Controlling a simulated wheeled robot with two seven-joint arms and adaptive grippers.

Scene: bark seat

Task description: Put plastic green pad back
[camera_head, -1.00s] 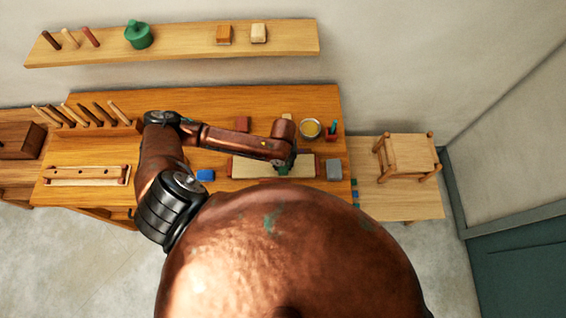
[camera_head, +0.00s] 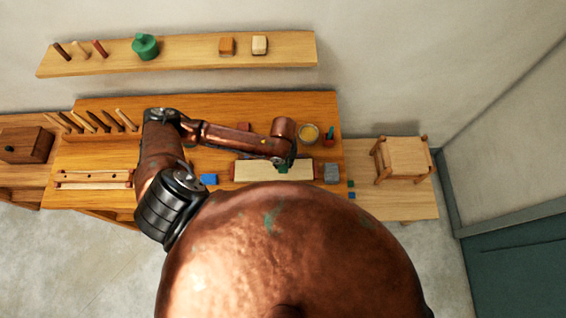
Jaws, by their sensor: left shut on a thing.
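My left gripper (camera_head: 284,161) reaches in from the left and points down over the pale board (camera_head: 255,170) on the workbench. It is shut on a small green pad (camera_head: 283,170), of which only a little shows below the fingers. I cannot tell whether the pad touches the board. Another small green piece (camera_head: 351,183) lies at the right side of the bench, with a small blue piece (camera_head: 352,195) just below it. My right gripper is not in view.
On the workbench (camera_head: 210,105) are a blue block (camera_head: 208,179), a grey block (camera_head: 331,172), a red block (camera_head: 244,126), a round yellow-filled dish (camera_head: 308,133) and a peg rack (camera_head: 100,130). A small stool (camera_head: 404,157) stands right. A wall shelf (camera_head: 185,58) runs above.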

